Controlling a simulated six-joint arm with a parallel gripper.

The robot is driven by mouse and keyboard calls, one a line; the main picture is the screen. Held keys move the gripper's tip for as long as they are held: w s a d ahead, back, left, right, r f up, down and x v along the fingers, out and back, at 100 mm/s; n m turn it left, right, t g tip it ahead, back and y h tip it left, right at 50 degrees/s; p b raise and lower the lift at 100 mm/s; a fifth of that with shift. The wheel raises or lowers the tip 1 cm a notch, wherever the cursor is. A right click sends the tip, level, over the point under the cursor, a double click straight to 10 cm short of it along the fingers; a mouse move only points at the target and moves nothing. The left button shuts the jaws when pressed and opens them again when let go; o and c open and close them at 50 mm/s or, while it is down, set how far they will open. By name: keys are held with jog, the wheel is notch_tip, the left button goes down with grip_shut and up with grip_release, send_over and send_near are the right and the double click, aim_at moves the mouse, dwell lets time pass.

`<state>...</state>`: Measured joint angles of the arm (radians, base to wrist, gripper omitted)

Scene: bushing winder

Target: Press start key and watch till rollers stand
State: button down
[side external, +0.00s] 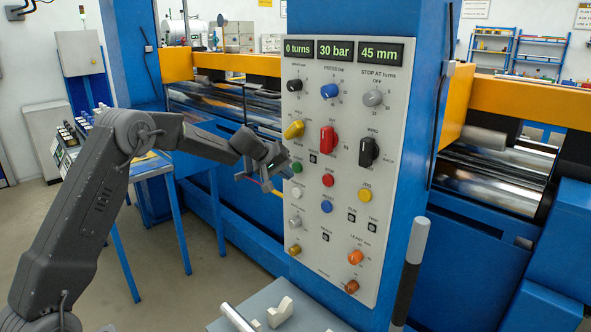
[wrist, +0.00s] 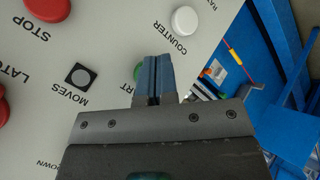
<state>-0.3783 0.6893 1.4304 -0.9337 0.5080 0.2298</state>
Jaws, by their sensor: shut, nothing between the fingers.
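The green start key (side external: 297,167) sits on the grey control panel (side external: 340,283), below the yellow knob. In the wrist view the key (wrist: 138,72) is partly hidden behind my fingers, with the end of its label showing beside it. My gripper (side external: 288,172) is shut and empty, its tips at the panel just by the green key. In the wrist view my gripper (wrist: 158,60) overlaps the key's right side; I cannot tell whether it touches. The shiny rollers (side external: 490,183) lie in the machine behind the panel. The displays read 0 turns, 30 bar and 45 mm.
A blue-legged bench (side external: 172,205) stands at the left. Open floor lies between bench and machine.

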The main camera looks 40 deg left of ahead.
jog(key=shift+w, duration=0.15)
jog(key=shift+w, duration=0.25)
